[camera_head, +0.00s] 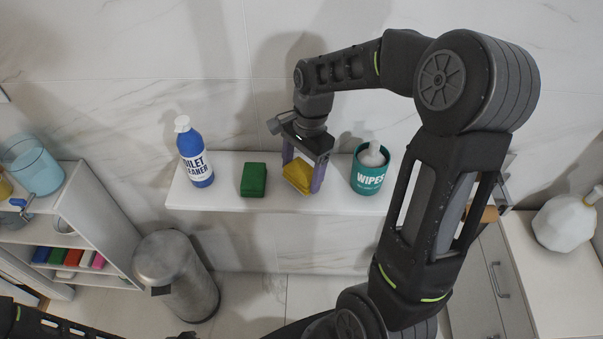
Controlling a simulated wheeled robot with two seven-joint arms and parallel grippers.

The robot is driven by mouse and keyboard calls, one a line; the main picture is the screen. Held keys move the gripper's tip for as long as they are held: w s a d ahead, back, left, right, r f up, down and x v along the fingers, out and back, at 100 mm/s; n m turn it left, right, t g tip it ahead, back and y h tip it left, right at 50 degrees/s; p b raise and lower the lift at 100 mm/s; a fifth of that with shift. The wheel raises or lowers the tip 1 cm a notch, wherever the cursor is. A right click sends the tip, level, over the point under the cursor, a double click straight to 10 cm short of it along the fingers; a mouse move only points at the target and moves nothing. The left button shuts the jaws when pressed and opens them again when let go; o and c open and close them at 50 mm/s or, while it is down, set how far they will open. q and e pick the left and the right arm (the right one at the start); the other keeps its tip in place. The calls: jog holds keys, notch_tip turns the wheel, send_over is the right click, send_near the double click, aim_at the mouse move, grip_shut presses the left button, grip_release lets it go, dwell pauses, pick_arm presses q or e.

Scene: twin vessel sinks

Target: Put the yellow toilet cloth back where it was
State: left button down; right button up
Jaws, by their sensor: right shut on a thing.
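The folded yellow toilet cloth (298,177) is at the white wall shelf (225,203), between a folded green cloth (254,180) and a teal wipes tub (371,172). My right gripper (302,178) points down and is shut on the yellow cloth, with a purple finger on each side of it. I cannot tell whether the cloth touches the shelf. My left arm shows only as a dark link at the lower left; its gripper is out of view.
A blue toilet cleaner bottle (195,155) stands at the shelf's left end. A metal bin (175,275) stands below. A side rack (100,225) with coloured cloths is at the left. A white jug (566,218) stands on the right cabinet.

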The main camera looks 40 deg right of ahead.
aim_at(307, 167)
jog(key=shift+f, duration=0.8)
jog(key=shift+f, duration=0.2)
jog(key=o, duration=1.2)
jog(key=shift+r, duration=0.1)
notch_tip(307, 167, up, 12)
jog(key=d, duration=0.1)
jog(key=shift+w+d, duration=0.15)
jog(key=shift+d, duration=0.25)
